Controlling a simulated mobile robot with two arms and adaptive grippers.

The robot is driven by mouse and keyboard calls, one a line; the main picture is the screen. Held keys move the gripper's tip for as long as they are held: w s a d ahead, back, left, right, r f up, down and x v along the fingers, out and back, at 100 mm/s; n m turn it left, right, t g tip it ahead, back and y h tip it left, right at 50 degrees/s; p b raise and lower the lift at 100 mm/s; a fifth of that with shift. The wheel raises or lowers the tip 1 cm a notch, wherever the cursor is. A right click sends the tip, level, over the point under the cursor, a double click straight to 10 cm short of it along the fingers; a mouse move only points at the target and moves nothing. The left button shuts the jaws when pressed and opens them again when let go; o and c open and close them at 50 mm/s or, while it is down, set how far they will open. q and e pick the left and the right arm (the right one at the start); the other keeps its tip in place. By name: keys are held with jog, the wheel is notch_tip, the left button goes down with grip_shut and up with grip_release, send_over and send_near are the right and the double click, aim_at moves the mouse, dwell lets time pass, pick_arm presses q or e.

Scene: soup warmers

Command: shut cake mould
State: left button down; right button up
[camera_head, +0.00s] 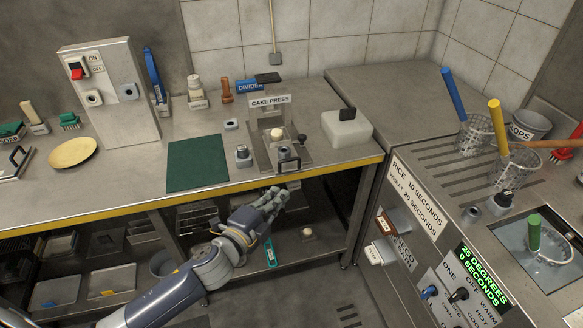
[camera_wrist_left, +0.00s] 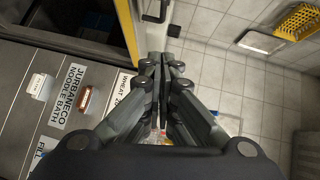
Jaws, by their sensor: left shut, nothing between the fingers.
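The cake press (camera_head: 270,100), marked by its white sign, stands near the front edge of the steel counter. Its metal mould area (camera_head: 292,150) has a pale round knob (camera_head: 277,134) and a dark handle at the front; whether the mould is open or shut is too small to tell. My left gripper (camera_head: 280,196) is in front of and below the counter's yellow edge, apart from the press. In the left wrist view its fingers (camera_wrist_left: 163,62) are together with nothing between them. My right gripper is not in view.
A green mat (camera_head: 197,163) lies left of the press and a white block with a black handle (camera_head: 347,129) stands right of it. The noodle bath unit (camera_head: 425,215) is to the right. Shelves below the counter hold trays. The floor (camera_head: 310,290) has free room.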

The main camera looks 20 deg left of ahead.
pick_arm(q)
jog(key=a+x, duration=0.1)
jog(key=x, duration=0.3)
jog(key=a+p+x, duration=0.1)
jog(key=x, duration=0.8)
jog(key=shift+w+a+f, duration=0.1)
jog(key=shift+w+a, duration=0.1)
jog(key=shift+a, duration=0.2)
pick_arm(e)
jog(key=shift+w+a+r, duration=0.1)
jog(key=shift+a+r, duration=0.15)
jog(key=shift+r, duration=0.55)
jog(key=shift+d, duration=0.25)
